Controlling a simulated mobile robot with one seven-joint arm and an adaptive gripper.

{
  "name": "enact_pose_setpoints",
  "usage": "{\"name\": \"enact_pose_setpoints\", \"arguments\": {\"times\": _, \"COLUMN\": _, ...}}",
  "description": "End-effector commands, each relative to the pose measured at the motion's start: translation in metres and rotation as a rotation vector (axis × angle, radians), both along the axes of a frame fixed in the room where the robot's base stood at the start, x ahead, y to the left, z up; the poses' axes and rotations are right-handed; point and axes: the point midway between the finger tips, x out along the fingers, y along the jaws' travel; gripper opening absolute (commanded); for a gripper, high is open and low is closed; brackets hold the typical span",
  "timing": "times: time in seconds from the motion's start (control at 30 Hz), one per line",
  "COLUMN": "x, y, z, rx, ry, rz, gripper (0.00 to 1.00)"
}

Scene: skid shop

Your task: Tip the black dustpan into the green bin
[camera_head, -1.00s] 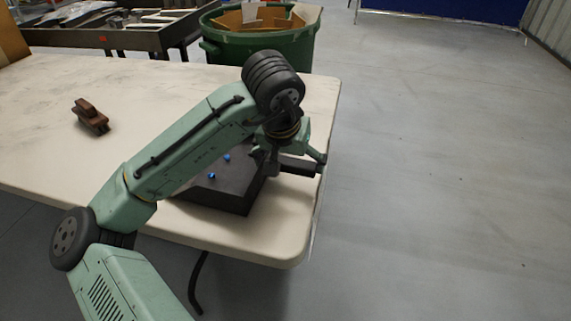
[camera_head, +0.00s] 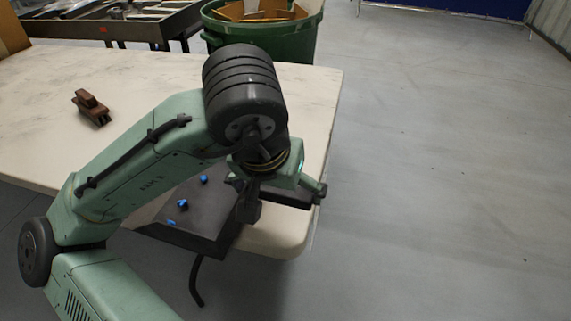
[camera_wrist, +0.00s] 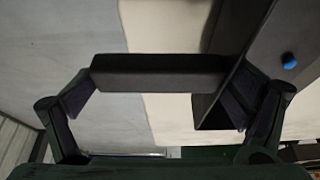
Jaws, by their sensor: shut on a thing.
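The black dustpan (camera_head: 212,208) is at the near right corner of the table in the head view, with several small blue bits on it. My gripper (camera_head: 283,195) is shut on it at the handle (camera_head: 290,198). In the wrist view the handle (camera_wrist: 160,72) spans between my two fingers, and the dustpan's dark wall (camera_wrist: 240,65) is beside the right finger. One blue bit (camera_wrist: 289,61) shows there. My arm hides part of the dustpan. The green bin (camera_head: 285,42) stands beyond the table's far edge, with cardboard inside; its top is partly cut off.
The pale table (camera_head: 150,85) holds a brown wooden block-like object (camera_head: 91,107) at the left. A dark metal tray table (camera_head: 130,28) stands behind, left of the bin. The grey floor (camera_head: 440,170) at the right is clear.

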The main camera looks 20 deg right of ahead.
Motion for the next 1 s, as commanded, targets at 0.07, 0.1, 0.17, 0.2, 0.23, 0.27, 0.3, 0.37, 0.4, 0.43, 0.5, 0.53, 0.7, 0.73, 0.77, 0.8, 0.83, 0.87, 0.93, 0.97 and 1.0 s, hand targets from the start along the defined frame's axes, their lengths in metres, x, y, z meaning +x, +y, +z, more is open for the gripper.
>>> {"name": "enact_pose_setpoints", "arguments": {"times": 0.07, "x": -0.010, "y": 0.006, "z": 0.002, "rx": -0.001, "ry": -0.003, "rz": -0.001, "gripper": 0.58}}
{"name": "enact_pose_setpoints", "arguments": {"times": 0.1, "x": -0.013, "y": 0.008, "z": 0.002, "rx": -0.002, "ry": -0.002, "rz": 0.000, "gripper": 0.58}}
{"name": "enact_pose_setpoints", "arguments": {"times": 0.17, "x": -0.018, "y": 0.010, "z": 0.002, "rx": -0.001, "ry": -0.001, "rz": 0.000, "gripper": 0.58}}
{"name": "enact_pose_setpoints", "arguments": {"times": 0.2, "x": -0.019, "y": 0.011, "z": 0.003, "rx": -0.001, "ry": -0.002, "rz": 0.000, "gripper": 0.58}}
{"name": "enact_pose_setpoints", "arguments": {"times": 0.23, "x": -0.021, "y": 0.012, "z": 0.003, "rx": -0.001, "ry": -0.002, "rz": 0.000, "gripper": 0.58}}
{"name": "enact_pose_setpoints", "arguments": {"times": 0.27, "x": -0.022, "y": 0.012, "z": 0.003, "rx": -0.001, "ry": -0.001, "rz": 0.000, "gripper": 0.58}}
{"name": "enact_pose_setpoints", "arguments": {"times": 0.3, "x": -0.023, "y": 0.013, "z": 0.003, "rx": -0.001, "ry": 0.000, "rz": -0.001, "gripper": 0.58}}
{"name": "enact_pose_setpoints", "arguments": {"times": 0.37, "x": -0.023, "y": 0.013, "z": 0.003, "rx": -0.001, "ry": 0.001, "rz": 0.000, "gripper": 0.58}}
{"name": "enact_pose_setpoints", "arguments": {"times": 0.4, "x": -0.023, "y": 0.013, "z": 0.003, "rx": -0.001, "ry": 0.001, "rz": 0.000, "gripper": 0.58}}
{"name": "enact_pose_setpoints", "arguments": {"times": 0.43, "x": -0.023, "y": 0.013, "z": 0.003, "rx": -0.001, "ry": 0.001, "rz": 0.000, "gripper": 0.58}}
{"name": "enact_pose_setpoints", "arguments": {"times": 0.5, "x": -0.023, "y": 0.013, "z": 0.003, "rx": -0.001, "ry": 0.001, "rz": 0.000, "gripper": 0.58}}
{"name": "enact_pose_setpoints", "arguments": {"times": 0.53, "x": -0.023, "y": 0.013, "z": 0.003, "rx": -0.001, "ry": 0.001, "rz": 0.000, "gripper": 0.58}}
{"name": "enact_pose_setpoints", "arguments": {"times": 0.7, "x": -0.023, "y": 0.012, "z": 0.006, "rx": -0.001, "ry": 0.001, "rz": 0.000, "gripper": 0.58}}
{"name": "enact_pose_setpoints", "arguments": {"times": 0.73, "x": -0.023, "y": 0.012, "z": 0.008, "rx": -0.001, "ry": 0.001, "rz": 0.000, "gripper": 0.58}}
{"name": "enact_pose_setpoints", "arguments": {"times": 0.77, "x": -0.023, "y": 0.012, "z": 0.010, "rx": -0.001, "ry": 0.001, "rz": 0.000, "gripper": 0.58}}
{"name": "enact_pose_setpoints", "arguments": {"times": 0.8, "x": -0.023, "y": 0.012, "z": 0.014, "rx": -0.001, "ry": 0.000, "rz": 0.000, "gripper": 0.58}}
{"name": "enact_pose_setpoints", "arguments": {"times": 0.83, "x": -0.023, "y": 0.012, "z": 0.018, "rx": -0.001, "ry": 0.000, "rz": 0.000, "gripper": 0.58}}
{"name": "enact_pose_setpoints", "arguments": {"times": 0.87, "x": -0.023, "y": 0.012, "z": 0.022, "rx": -0.001, "ry": 0.000, "rz": 0.000, "gripper": 0.58}}
{"name": "enact_pose_setpoints", "arguments": {"times": 0.93, "x": -0.023, "y": 0.012, "z": 0.033, "rx": -0.001, "ry": 0.000, "rz": 0.000, "gripper": 0.58}}
{"name": "enact_pose_setpoints", "arguments": {"times": 0.97, "x": -0.023, "y": 0.012, "z": 0.039, "rx": -0.001, "ry": 0.000, "rz": 0.000, "gripper": 0.58}}
{"name": "enact_pose_setpoints", "arguments": {"times": 1.0, "x": -0.023, "y": 0.012, "z": 0.047, "rx": -0.001, "ry": 0.000, "rz": 0.000, "gripper": 0.58}}
